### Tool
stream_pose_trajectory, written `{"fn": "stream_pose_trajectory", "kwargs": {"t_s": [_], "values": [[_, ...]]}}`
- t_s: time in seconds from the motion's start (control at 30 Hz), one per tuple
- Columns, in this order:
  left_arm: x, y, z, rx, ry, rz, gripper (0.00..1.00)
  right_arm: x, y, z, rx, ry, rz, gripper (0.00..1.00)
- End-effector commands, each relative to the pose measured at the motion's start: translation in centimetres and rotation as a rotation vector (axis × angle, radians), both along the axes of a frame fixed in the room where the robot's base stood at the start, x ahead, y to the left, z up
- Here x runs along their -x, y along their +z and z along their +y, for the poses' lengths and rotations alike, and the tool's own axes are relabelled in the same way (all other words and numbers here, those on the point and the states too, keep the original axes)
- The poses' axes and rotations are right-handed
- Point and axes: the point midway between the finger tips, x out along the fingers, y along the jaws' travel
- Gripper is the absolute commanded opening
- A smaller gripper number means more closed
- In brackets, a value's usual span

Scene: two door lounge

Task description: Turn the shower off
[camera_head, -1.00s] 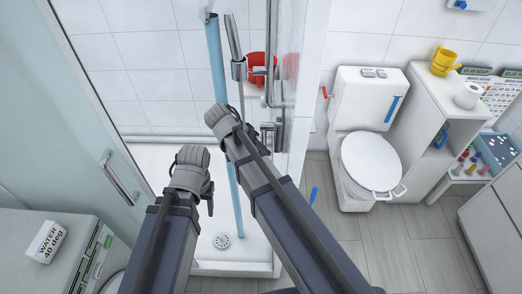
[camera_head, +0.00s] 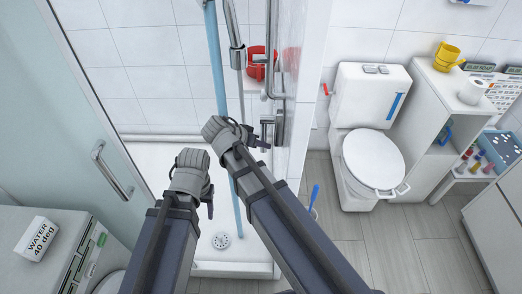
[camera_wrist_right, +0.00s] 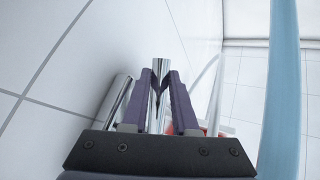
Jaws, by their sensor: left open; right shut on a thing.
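The shower water shows as a blue column (camera_head: 218,65) falling from the top into the white shower tray (camera_head: 235,268); it also crosses the right side of the right wrist view (camera_wrist_right: 281,90). The chrome shower mixer (camera_head: 279,124) is on the wall to the right of the water. My right gripper (camera_head: 262,142) is beside the mixer, its tips partly hidden. In the right wrist view its two purple fingers (camera_wrist_right: 161,80) are closed around a chrome lever (camera_wrist_right: 161,68). My left gripper (camera_head: 210,205) is open and empty, low in front of the shower.
A chrome rail with a hand shower (camera_head: 235,55) and a red basket (camera_head: 262,62) are behind my right arm. A glass door with a handle (camera_head: 112,170) stands at left, above a washing machine (camera_head: 55,265). A toilet (camera_head: 372,160) is at right.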

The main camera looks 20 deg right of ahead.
Motion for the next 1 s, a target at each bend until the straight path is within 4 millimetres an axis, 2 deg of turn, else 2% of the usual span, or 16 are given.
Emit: {"fn": "stream_pose_trajectory", "kwargs": {"t_s": [0.03, 0.1, 0.5, 0.7, 1.0], "values": [[0.0, -1.5, 0.0, 0.0, 0.0, 0.0, 0.57, 0.1, -1.2, 0.0, 0.009, 0.002, -0.038, 0.0], [0.0, -2.6, 0.0, 0.0, 0.0, 0.0, 0.57, -0.4, -1.5, -0.1, 0.027, 0.001, -0.1, 0.0], [0.0, -7.5, 0.0, 0.0, 0.0, 0.0, 0.57, -2.6, -2.3, -0.7, 0.108, 0.0, -0.389, 0.0], [0.0, -8.8, 0.0, 0.0, -0.001, 0.0, 0.57, -3.3, -2.2, -0.9, 0.133, -0.001, -0.476, 0.0], [0.0, -9.5, 0.0, 0.0, -0.001, 0.0, 0.57, -3.8, -1.9, -1.1, 0.148, -0.002, -0.533, 0.0]]}}
